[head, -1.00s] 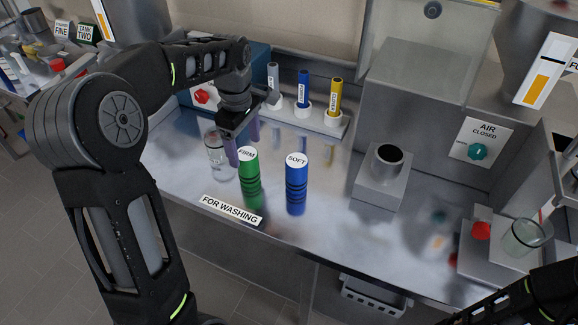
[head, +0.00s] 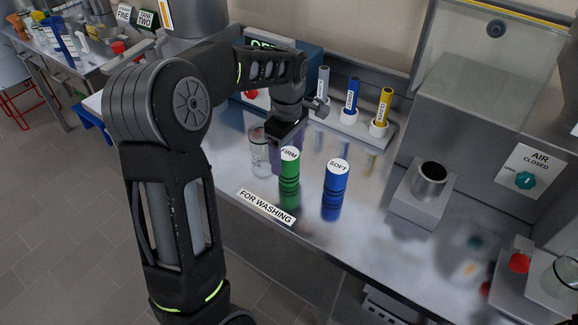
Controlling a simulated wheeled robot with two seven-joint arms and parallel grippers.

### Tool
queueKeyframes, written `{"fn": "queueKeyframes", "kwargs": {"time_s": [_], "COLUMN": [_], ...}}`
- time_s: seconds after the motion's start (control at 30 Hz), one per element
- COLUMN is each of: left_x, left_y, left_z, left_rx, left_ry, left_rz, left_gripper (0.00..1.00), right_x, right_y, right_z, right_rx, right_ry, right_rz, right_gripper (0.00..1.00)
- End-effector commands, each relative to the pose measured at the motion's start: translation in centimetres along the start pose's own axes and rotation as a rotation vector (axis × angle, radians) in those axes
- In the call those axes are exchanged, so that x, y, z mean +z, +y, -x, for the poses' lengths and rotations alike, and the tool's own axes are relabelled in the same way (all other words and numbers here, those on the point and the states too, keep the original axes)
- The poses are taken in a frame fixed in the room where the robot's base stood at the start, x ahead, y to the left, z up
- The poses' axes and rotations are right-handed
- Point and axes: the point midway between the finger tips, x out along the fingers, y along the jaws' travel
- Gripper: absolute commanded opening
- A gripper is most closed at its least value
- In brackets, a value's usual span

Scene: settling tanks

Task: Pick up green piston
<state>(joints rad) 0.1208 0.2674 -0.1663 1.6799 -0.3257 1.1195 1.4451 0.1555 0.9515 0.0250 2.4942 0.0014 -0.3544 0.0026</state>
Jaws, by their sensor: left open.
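The green piston (head: 289,173), with a white cap marked FIRM, stands upright on the metal bench. A blue piston (head: 335,182) marked SOFT stands to its right. My left gripper (head: 285,150) points down just behind the green piston, its purple fingers apart and partly hidden by the piston's top. I cannot tell whether a finger touches the piston. My right gripper is not in view.
A clear glass vessel (head: 259,152) stands close left of the gripper. A FOR WASHING label (head: 266,207) lies along the front edge. Behind, a rack (head: 352,124) holds grey, blue and yellow tubes. A grey block with a dark-mouthed cup (head: 430,180) stands right.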

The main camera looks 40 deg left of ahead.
Motion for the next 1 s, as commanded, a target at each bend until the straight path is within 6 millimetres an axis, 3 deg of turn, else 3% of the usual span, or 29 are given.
{"fn": "queueKeyframes", "kwargs": {"time_s": [0.17,0.43,1.0], "left_x": [0.2,0.4,0.4], "left_y": [-0.1,0.0,0.0], "left_z": [-1.3,-4.9,-5.2], "left_rx": [-0.005,-0.003,0.000], "left_ry": [-0.001,0.000,0.000], "left_rz": [0.000,-0.001,0.000], "left_gripper": [0.75,0.75,0.75], "right_x": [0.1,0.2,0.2], "right_y": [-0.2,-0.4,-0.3], "right_z": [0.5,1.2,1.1], "right_rx": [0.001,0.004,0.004], "right_ry": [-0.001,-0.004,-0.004], "right_rz": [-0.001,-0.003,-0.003], "right_gripper": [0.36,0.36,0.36]}}
